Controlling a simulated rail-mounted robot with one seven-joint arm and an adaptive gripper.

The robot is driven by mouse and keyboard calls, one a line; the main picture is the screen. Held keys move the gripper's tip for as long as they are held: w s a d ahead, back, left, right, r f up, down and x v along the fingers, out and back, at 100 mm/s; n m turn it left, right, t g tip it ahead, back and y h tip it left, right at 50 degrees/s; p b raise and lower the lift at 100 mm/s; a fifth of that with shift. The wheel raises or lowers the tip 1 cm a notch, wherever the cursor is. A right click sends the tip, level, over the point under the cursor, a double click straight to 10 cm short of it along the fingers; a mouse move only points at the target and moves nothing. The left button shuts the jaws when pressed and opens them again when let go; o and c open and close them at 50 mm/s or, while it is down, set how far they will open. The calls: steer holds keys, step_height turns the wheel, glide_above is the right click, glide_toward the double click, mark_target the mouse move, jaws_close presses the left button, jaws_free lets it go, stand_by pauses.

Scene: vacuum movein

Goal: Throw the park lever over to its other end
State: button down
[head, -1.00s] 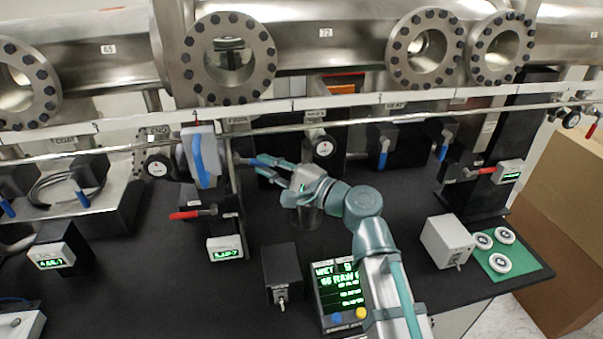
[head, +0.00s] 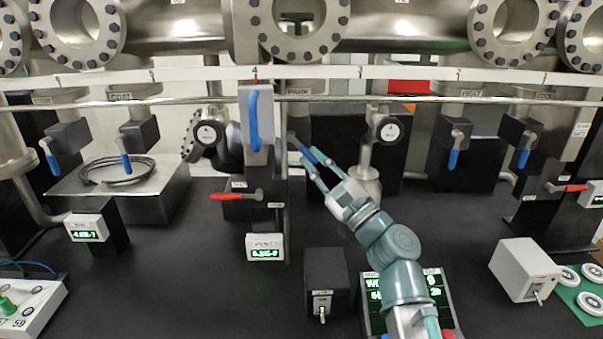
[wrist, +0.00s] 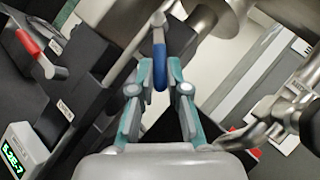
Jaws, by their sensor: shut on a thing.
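My gripper (head: 311,168) is shut on this handle, coming from the lower right. In the wrist view the blue handle (wrist: 160,68) stands between the two fingertips of my gripper (wrist: 160,75). The fingers hide part of the handle's sides.
A grey block with a big blue handle (head: 253,120) stands just left of my gripper. A red lever (head: 238,195) and a green-lit gauge (head: 265,247) sit below it. A round-faced valve (head: 388,130) is close on the right.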

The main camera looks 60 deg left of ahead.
stand_by(0.3)
steer(key=c, duration=1.2)
jaws_free()
steer(key=shift+o, duration=0.2)
steer(key=v, duration=1.2)
steer(key=shift+f, duration=0.1)
